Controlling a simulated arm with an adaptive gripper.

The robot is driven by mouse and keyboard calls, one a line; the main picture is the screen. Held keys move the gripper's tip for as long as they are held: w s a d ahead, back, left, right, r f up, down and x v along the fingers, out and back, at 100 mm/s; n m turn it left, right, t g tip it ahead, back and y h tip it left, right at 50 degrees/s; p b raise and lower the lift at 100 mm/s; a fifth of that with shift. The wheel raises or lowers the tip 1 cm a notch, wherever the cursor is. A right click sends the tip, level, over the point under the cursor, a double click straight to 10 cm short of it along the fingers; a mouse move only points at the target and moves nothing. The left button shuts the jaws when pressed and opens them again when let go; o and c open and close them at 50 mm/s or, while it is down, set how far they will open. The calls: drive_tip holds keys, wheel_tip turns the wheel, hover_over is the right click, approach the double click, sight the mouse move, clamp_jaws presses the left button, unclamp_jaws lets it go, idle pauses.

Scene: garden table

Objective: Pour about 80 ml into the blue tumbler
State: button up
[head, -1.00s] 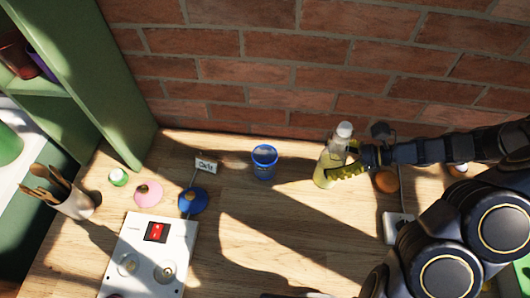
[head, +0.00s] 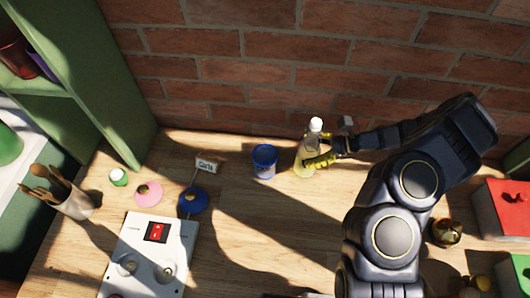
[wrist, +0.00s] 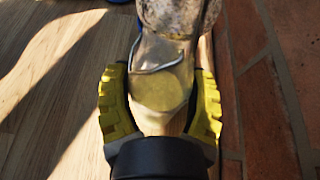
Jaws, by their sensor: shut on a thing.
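The blue tumbler (head: 264,161) stands upright on the wooden table near the brick wall. A clear bottle (head: 306,158) with pale yellow liquid and a whitish top is just right of it, a small gap apart. My gripper (head: 318,160) comes from the right, its yellow-padded fingers shut around the bottle. In the wrist view the bottle (wrist: 160,88) sits between both pads, with a wire at its neck and its pale top towards the upper edge. The bottle looks close to upright; I cannot tell whether its base touches the table. The tumbler's inside is not clear.
A card sign (head: 206,165) and a blue disc (head: 194,201) are left of the tumbler. A white panel with a red switch (head: 156,232) lies at front left. The brick wall (head: 240,75) is close behind. Red box (head: 505,208) at right. The table in front of the tumbler is clear.

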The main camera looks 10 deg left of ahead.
sight(310, 158)
drive_tip(key=shift+r+h, duration=0.1)
drive_tip(key=shift+h, duration=0.2)
drive_tip(key=shift+a+r+h, duration=0.1)
drive_tip(key=shift+h, duration=1.3)
drive_tip(key=h, duration=0.2)
drive_tip(key=shift+a+h, duration=0.2)
drive_tip(key=shift+h, duration=0.1)
drive_tip(key=shift+s+a+f+t+h, duration=0.1)
drive_tip(key=shift+a+f+t+h, duration=0.15)
drive_tip(key=shift+f+h, duration=0.45)
drive_tip(key=shift+d+f+h, duration=0.15)
drive_tip(key=shift+d+h, duration=0.25)
drive_tip(key=shift+h, duration=0.7)
drive_tip(key=f+h, duration=0.1)
drive_tip(key=d+h, duration=0.1)
drive_tip(key=h, duration=0.1)
drive_tip(key=shift+d+f+t, duration=0.1)
drive_tip(key=shift+f+t, duration=0.15)
drive_tip(key=shift+f, duration=0.15)
drive_tip(key=shift+d+r+h, duration=0.2)
drive_tip(key=shift+r+h, duration=0.35)
drive_tip(key=shift+h, duration=0.45)
drive_tip(key=shift+a+r+h, duration=0.55)
drive_tip(key=shift+r+h, duration=0.15)
drive_tip(key=shift+h, duration=0.1)
